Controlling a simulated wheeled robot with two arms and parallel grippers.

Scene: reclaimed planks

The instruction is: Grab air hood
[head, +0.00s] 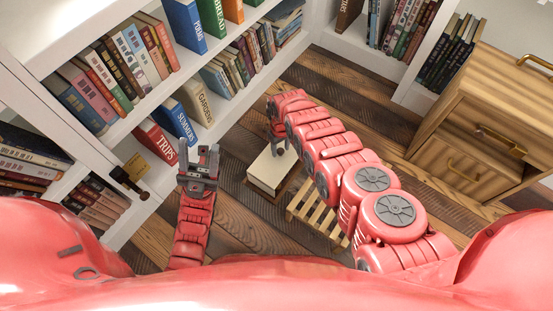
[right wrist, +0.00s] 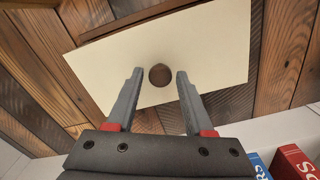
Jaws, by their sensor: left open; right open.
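A cream, flat-topped block on a brown base, likely the air hood (head: 268,170), stands low on the plank floor in the head view. In the right wrist view its pale rectangular top (right wrist: 205,42) fills the upper middle, with a round brown knob (right wrist: 160,75) on it. My right gripper (head: 279,146) is above it, pointing down, open. In the right wrist view the knob shows between the fingertips of this gripper (right wrist: 159,72); I see no contact. My left gripper (head: 200,158) is open and empty, left of the block, in front of the bookshelf.
A white bookshelf (head: 175,95) full of books runs along the left and back. A wooden slatted piece (head: 318,213) stands beside the block, partly behind my right arm. A wooden drawer cabinet (head: 480,130) is at the right. Plank floor (head: 235,225) is clear in front of the block.

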